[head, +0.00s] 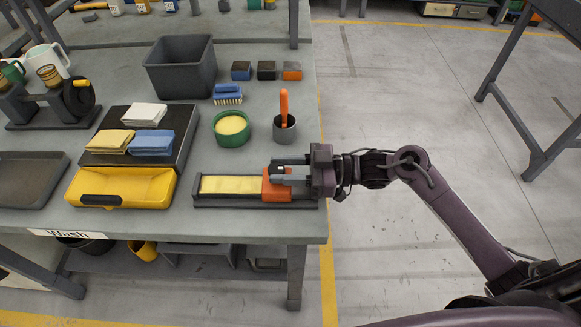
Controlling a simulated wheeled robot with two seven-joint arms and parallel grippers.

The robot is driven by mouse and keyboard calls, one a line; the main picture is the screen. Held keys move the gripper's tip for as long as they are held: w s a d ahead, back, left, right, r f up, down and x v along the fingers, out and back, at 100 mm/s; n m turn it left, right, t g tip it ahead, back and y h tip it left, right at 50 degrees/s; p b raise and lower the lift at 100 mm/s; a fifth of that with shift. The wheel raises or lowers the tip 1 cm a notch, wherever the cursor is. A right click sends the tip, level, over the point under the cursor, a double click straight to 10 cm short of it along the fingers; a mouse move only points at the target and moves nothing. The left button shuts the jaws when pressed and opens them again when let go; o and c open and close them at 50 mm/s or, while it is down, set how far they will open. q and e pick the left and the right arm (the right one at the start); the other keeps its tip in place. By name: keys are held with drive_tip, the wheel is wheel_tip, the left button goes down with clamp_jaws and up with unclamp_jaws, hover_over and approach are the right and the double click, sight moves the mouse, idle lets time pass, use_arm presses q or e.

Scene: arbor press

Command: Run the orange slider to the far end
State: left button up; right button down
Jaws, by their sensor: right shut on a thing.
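The orange slider (274,189) sits on a dark rail base (245,204) near the front right corner of the grey table. It is toward the right part of the rail. A pale yellow strip (231,185) lies along the rail to its left. My right gripper (283,174) reaches in from the right and is shut on the slider; its fingers hide part of the slider and the rail's right end. My left gripper does not show.
A green tub (231,128), a grey cup (284,130) with an orange-handled tool and a brush (228,95) stand behind the rail. A yellow tray (121,188) lies left of it, with folded cloths (151,142) on a dark board behind. Open floor lies right of the table.

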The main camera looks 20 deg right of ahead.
drive_tip(key=c, duration=1)
unclamp_jaws()
drive_tip(key=shift+o, duration=0.2)
drive_tip(key=shift+d, duration=0.1)
drive_tip(key=b+v, duration=0.1)
drive_tip(key=v, duration=0.6)
drive_tip(key=shift+b, duration=0.4)
drive_tip(key=shift+s+d, duration=0.15)
drive_tip(key=shift+d, duration=0.15)
drive_tip(key=shift+c, duration=0.2)
